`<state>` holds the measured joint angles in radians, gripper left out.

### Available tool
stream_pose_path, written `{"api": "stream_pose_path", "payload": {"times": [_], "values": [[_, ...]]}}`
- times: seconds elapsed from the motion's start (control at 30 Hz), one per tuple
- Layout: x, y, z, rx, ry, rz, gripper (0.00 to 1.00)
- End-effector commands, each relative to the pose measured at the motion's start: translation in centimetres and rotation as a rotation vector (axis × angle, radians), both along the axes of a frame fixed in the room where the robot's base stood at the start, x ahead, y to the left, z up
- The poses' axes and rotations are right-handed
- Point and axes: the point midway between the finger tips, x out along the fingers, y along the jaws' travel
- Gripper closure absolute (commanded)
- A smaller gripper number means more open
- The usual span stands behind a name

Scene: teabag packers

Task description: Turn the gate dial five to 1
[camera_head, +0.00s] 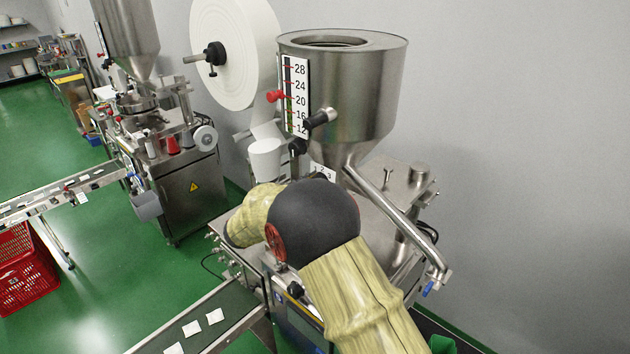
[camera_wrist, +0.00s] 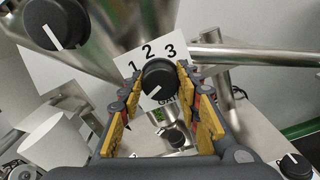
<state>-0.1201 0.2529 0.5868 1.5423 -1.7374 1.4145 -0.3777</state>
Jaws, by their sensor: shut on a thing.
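The gate dial (camera_wrist: 157,77) is a black round knob on a white plate (camera_wrist: 124,68) marked 1, 2 and 3. Its white pointer line lies on the lower left of the knob face, below the 1. Part of a "GAT" label shows under it. My gripper (camera_wrist: 160,80) has its yellow-padded fingers on both sides of the knob, shut on it. In the head view, a corner of the plate (camera_head: 322,172) with 2 and 3 shows behind my arm. My gripper is hidden there.
A black knob (camera_wrist: 55,24) sits at upper left, another (camera_wrist: 176,137) below the dial, another (camera_wrist: 295,166) at lower right. A steel hopper (camera_head: 343,90) with a number scale stands above the plate. A steel pipe (camera_head: 400,222) slants down to its right.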

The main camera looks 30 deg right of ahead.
Motion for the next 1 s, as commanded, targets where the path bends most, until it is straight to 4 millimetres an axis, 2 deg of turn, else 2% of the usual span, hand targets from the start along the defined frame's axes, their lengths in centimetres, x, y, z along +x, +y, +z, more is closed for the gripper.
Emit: {"api": "stream_pose_path", "payload": {"times": [0.2, 0.5, 1.0], "values": [[0.03, 0.02, 0.26, -0.057, 0.158, 0.0, 0.92], [0.08, 0.04, 0.19, -0.109, 0.3, 0.0, 0.92], [0.12, 0.05, 0.06, -0.127, 0.346, 0.001, 0.92]]}}
